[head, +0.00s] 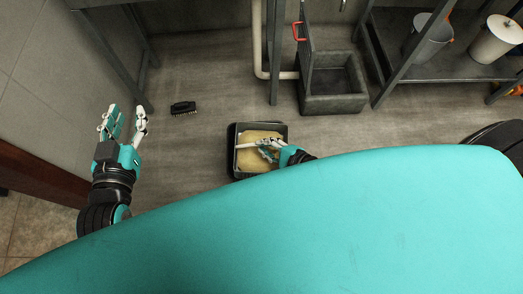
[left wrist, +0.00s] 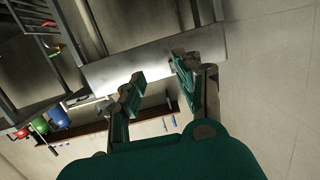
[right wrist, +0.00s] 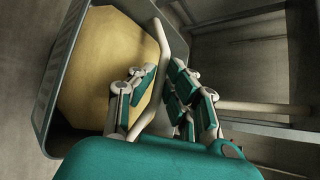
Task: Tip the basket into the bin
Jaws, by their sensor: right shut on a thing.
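A square dark grey container (head: 237,166), which I take for the basket, stands low near the middle of the head view, with a flat tan filling (head: 251,158). It also fills the left of the right wrist view (right wrist: 60,75). My left gripper (head: 124,115) is open and empty, off to the left. An open grey box (head: 335,104) with a red-handled upright panel stands at the back right; it may be the bin.
A black brush (head: 183,107) lies on the floor between the left gripper and the back wall. A pale pipe (head: 257,45) and a dark post stand behind the container. A shelf (head: 400,60) with a bucket (head: 428,42) is at the back right. Floor around the container is mostly clear.

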